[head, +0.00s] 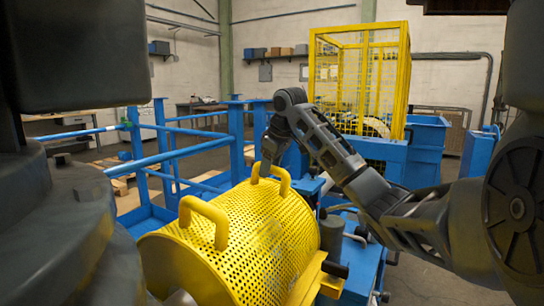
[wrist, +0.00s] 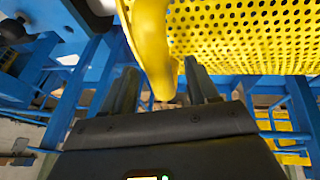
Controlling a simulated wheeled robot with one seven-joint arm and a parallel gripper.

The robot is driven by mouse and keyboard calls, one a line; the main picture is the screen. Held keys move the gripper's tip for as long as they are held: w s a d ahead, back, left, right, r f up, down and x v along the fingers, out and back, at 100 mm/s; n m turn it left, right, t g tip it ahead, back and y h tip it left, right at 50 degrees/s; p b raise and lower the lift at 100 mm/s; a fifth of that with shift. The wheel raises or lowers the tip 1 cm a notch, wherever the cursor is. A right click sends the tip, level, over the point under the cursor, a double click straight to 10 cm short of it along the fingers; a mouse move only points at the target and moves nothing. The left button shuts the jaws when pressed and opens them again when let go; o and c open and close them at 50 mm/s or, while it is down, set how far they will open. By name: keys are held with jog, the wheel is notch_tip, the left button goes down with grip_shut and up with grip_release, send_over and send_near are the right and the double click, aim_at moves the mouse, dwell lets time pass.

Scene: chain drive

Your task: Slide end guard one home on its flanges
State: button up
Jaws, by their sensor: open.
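A yellow perforated half-round guard (head: 262,235) with two yellow loop handles lies large in the front middle of the head view; no label shows whether it is end guard one. My gripper (head: 270,158) is at its far handle (head: 276,178). In the wrist view my gripper (wrist: 160,72) is open, with one dark finger on each side of the yellow handle (wrist: 152,40). The handle runs between the fingers; whether either finger touches it is unclear. A yellow flange edge (head: 312,280) shows along the guard's lower right side. The guard's left underside is hidden.
Blue rails (head: 185,150) stand behind and left of the guard. A tall yellow mesh cage (head: 362,75) on a blue frame stands behind. A dark cylindrical part (head: 332,238) sits close to the guard's right side. Open floor shows at the right.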

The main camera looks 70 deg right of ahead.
jog(key=shift+x, duration=1.7)
jog(key=shift+c, duration=0.3)
grip_shut()
